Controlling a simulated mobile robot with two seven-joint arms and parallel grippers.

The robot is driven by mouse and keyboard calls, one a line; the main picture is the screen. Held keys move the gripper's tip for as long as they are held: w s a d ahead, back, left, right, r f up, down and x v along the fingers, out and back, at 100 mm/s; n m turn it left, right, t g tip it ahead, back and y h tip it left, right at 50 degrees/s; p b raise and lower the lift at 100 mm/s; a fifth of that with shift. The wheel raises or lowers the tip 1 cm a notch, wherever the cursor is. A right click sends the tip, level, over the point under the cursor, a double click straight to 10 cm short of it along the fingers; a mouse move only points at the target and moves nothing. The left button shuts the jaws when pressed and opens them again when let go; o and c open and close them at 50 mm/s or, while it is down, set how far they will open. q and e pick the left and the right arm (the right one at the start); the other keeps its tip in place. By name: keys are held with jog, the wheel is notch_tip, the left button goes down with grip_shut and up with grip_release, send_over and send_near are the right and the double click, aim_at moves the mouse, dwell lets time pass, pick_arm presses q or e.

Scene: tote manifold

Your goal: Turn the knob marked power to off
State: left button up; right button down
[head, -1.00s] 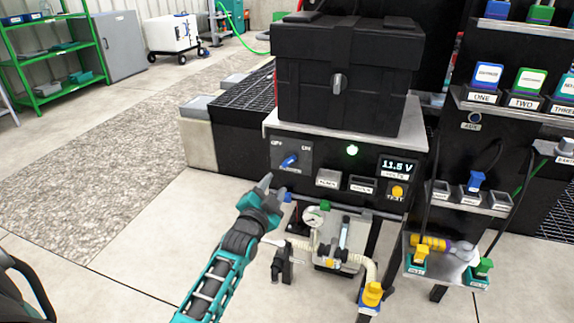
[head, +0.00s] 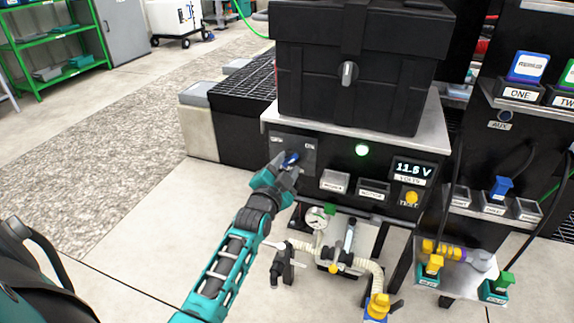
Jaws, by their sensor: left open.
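The blue power knob (head: 291,158) sits on a dark plate at the left of the black panel's front, between labels that look like OFF on the left and ON on the right. Its handle tilts up to the right, toward ON. My left gripper (head: 284,168) is open with its fingertips at the knob, partly hiding it and the plate's lower edge. I cannot tell whether the fingers touch the knob. A green lamp (head: 362,150) glows on the panel, and the display (head: 413,170) reads about 11.5 V. My right gripper is not in view.
A black case (head: 350,75) stands on the panel's top. Right of the knob are two labelled switches (head: 334,182) and a yellow test button (head: 411,198). Below hang a gauge (head: 317,215) and hoses, close to my left forearm. The floor at left is clear.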

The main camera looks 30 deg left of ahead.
pick_arm(q)
grip_shut()
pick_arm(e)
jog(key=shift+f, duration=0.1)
